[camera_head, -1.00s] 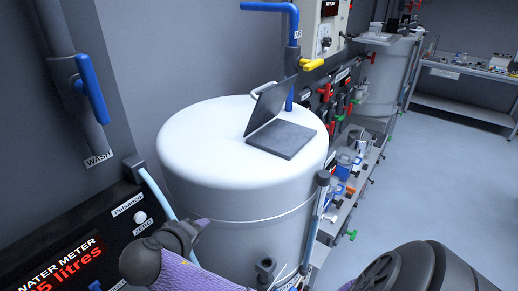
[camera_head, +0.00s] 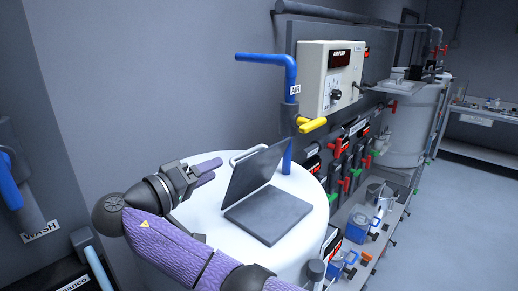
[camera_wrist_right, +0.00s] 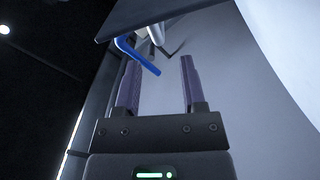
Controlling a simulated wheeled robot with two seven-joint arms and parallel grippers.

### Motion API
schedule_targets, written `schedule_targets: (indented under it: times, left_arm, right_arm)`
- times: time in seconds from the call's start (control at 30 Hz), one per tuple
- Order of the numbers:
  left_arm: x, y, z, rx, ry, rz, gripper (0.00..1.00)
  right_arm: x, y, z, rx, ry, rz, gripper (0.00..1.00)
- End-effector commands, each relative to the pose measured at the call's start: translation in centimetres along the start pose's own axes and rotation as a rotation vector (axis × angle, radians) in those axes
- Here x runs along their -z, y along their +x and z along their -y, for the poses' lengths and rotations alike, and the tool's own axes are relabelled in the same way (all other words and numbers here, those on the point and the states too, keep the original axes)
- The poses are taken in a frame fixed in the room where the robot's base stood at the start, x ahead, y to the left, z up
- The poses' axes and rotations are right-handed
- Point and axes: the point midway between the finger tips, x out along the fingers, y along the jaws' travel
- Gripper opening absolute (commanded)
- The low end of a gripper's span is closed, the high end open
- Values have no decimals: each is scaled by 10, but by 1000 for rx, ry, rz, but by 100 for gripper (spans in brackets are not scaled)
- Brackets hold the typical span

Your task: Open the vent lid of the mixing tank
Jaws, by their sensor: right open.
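The mixing tank (camera_head: 310,262) is a white drum below the air pipe. Its vent lid (camera_head: 255,172), a dark grey plate with a pale handle (camera_head: 243,154), stands raised and tilted up from a flat grey hatch plate (camera_head: 270,213) on the tank top. My right gripper (camera_head: 215,169) is open, just left of the raised lid, with its fingers pointing toward it. No contact is visible. In the right wrist view nothing is between the open fingers (camera_wrist_right: 159,85), and the dark lid (camera_wrist_right: 165,12) crosses the top. My left gripper is not in view.
A blue air pipe (camera_head: 291,80) with a yellow valve handle (camera_head: 313,125) rises behind the lid. A cream control box (camera_head: 318,85) is on the wall. Red-handled valves and a shelf with containers (camera_head: 357,226) line the right side. Floor (camera_head: 470,220) is open at right.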

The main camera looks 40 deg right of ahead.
Motion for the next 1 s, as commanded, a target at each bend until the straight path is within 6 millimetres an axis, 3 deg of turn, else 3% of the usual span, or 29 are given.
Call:
schedule_targets:
  times: [0.4, 0.73, 0.77, 1.0]
  left_arm:
    - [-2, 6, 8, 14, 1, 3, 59]
    - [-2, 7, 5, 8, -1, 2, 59]
    - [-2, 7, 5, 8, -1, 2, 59]
    - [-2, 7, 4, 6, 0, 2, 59]
  right_arm:
    - [-1, 86, 1, -1, -2, 2, 53]
    - [-1, 96, 1, 2, -1, 1, 53]
    - [-1, 95, 1, 2, -1, 1, 51]
    - [-1, 95, 1, 2, -2, 0, 0]
